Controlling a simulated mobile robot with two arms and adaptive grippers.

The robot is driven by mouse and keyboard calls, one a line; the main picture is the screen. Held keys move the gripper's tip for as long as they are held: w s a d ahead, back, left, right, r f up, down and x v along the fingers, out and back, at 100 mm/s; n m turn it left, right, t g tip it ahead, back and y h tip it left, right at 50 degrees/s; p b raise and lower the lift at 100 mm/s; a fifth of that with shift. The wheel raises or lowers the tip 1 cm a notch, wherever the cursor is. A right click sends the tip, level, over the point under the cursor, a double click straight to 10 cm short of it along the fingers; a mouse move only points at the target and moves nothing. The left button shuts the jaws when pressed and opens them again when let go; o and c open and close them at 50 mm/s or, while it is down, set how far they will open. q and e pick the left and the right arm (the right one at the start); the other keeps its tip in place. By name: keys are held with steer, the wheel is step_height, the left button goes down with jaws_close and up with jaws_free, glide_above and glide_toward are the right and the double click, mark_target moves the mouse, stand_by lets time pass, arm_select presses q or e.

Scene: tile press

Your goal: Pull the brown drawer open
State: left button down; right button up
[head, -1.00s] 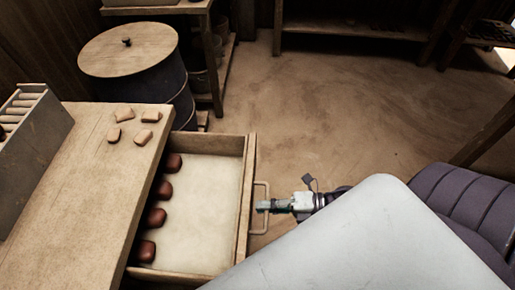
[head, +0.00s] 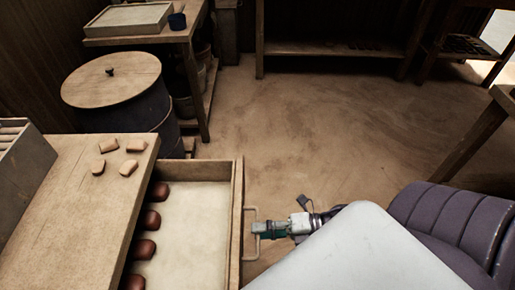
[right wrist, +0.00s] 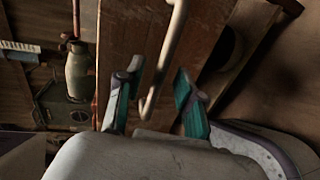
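The brown drawer (head: 195,168) stands pulled out from the wooden table (head: 60,200) in the head view. Several reddish-brown pieces (head: 151,220) lie inside along the table side. Its loop handle (head: 250,209) sticks out from the front panel toward my right gripper (head: 256,230). The right wrist view shows the handle bar (right wrist: 163,65) between the two green-padded fingers of the right gripper (right wrist: 156,95). Gaps show on both sides of the bar, so the gripper is open around it. My left gripper is not in view.
Small tan tiles (head: 120,156) and a grey rack (head: 18,150) are on the table. A lidded barrel (head: 115,95) stands behind it. A side table (head: 135,22) with a tray is at the back left. The floor (head: 310,130) beyond the drawer is clear.

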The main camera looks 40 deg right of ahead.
steer(key=v, duration=1)
steer(key=shift+d, duration=0.2)
